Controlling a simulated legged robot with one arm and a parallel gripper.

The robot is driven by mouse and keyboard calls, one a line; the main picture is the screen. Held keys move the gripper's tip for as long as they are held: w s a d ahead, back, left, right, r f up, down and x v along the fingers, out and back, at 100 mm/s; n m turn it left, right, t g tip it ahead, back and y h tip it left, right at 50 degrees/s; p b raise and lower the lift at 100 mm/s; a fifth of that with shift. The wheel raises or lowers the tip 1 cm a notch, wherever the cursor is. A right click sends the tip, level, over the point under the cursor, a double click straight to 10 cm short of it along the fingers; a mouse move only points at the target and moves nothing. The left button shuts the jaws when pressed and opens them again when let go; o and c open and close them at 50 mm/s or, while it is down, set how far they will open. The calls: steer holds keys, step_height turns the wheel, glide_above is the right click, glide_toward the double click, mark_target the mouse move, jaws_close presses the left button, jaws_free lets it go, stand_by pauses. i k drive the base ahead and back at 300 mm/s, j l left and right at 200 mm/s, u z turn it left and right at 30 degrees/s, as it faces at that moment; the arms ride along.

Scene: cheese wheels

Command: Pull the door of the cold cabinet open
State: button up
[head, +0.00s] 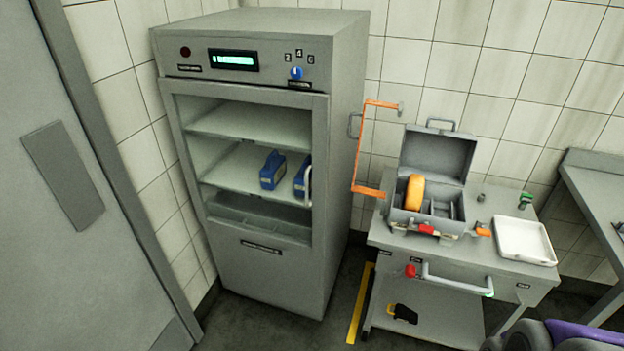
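The cold cabinet (345,130) is a tall grey unit standing against the tiled wall, left of the middle in the head view. Its door (265,268) has a large window over a solid lower panel and looks shut, flush with the front. Through the window I see shelves with two blue items (272,170). Above the door are a lit display (234,60) and a blue knob (296,73).
A grey trolley (400,238) right of the cabinet carries an open case (438,153) with an orange wheel (414,192) and a white tray (525,241). An orange frame (362,145) hangs on the wall. A grey door (30,260) is at left. A yellow floor strip (360,305) lies between cabinet and trolley.

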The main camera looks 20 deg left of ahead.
mark_target(318, 103)
steer(key=u, duration=0.8)
steer(key=i+l+u, duration=0.2)
steer(key=l+u, duration=0.2)
steer(key=l, duration=0.15)
steer(key=i+l+u, duration=0.15)
steer(key=l+u, duration=0.25)
steer(key=l, duration=0.15)
steer(key=l+u, duration=0.4)
steer(key=l, duration=0.9)
steer(key=j+u, duration=0.15)
steer(key=j, duration=0.25)
steer(key=i+j+u, duration=0.2)
steer(key=j, duration=0.2)
steer(key=k, duration=0.05)
